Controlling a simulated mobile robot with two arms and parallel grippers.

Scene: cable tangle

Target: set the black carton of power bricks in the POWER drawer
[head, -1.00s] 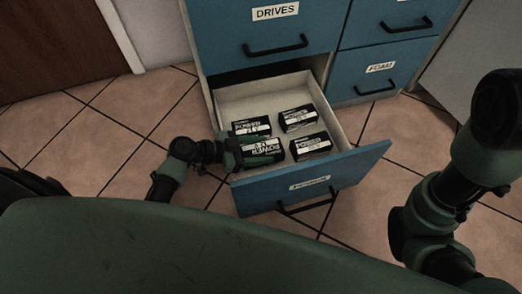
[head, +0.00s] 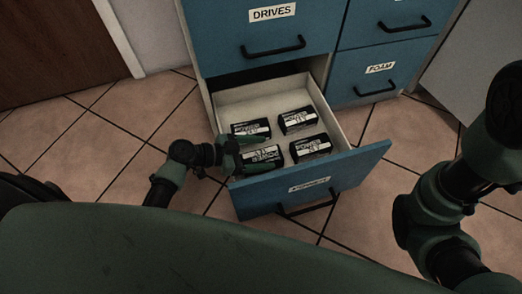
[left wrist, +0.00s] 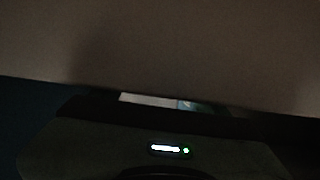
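The POWER drawer (head: 357,160) is pulled open, with a blue front and pale inside. Several black cartons with white POWER labels lie in it. One carton (head: 264,158) is at the front left, beside my left gripper (head: 252,154). The gripper reaches in over the drawer's left wall, its green fingers spread apart on the far and near sides of this carton. The others are at back left (head: 251,129), back right (head: 298,120) and front right (head: 311,148). The left wrist view is very dark and shows no carton clearly. My right gripper is out of view.
The closed DRIVES drawer (head: 290,30) is above the open one, and the closed FOAM drawer (head: 364,85) is to its right. Tiled floor (head: 110,130) is clear at the left. A brown door (head: 50,45) stands at the back left.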

